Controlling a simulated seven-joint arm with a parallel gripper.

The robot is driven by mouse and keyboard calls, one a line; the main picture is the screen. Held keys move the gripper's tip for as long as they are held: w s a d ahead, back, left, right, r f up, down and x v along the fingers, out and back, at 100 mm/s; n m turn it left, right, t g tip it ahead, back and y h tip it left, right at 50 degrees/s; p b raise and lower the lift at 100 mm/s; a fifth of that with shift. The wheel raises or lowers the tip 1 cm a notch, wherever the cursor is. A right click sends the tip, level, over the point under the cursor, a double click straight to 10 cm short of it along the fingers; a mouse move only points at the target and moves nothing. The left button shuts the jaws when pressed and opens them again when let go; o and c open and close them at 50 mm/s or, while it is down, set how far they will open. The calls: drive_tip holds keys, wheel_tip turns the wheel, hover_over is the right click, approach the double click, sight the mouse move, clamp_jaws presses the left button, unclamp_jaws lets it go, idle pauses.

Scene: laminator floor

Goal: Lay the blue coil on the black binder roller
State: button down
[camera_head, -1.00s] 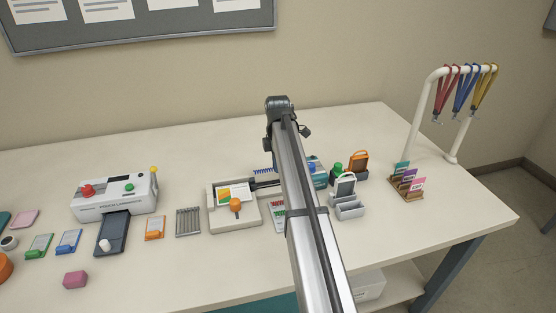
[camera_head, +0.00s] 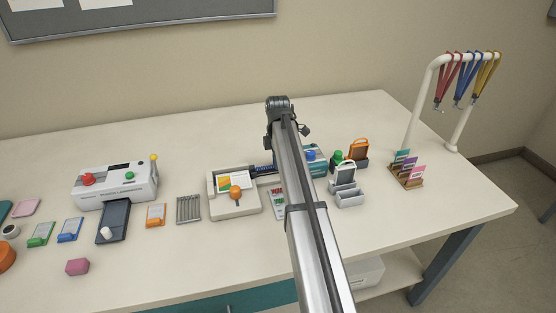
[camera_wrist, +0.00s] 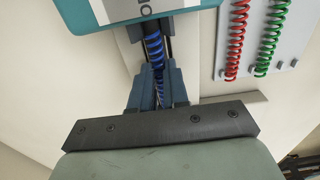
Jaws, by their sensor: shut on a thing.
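The blue coil (camera_wrist: 153,45) is between the fingers of my gripper (camera_wrist: 158,90) in the wrist view, and its far end reaches the teal binder machine. My gripper is shut on it. Black parts of the binder roller (camera_wrist: 168,28) show close along the coil's sides. In the head view the coil (camera_head: 264,168) lies along the roller's line between the cream tray and the teal machine. It appears to touch the roller, but I cannot tell if it rests fully on it. My arm hides the fingers there.
The teal machine (camera_head: 314,160) stands just right of my arm. The cream tray (camera_head: 245,209) with an orange knob is left of it. A pale rack holds a red coil (camera_wrist: 236,40) and a green coil (camera_wrist: 271,38). The laminator (camera_head: 115,186) stands further left.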

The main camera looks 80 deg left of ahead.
drive_tip(key=c, duration=1)
unclamp_jaws()
drive_tip(key=shift+c, duration=0.2)
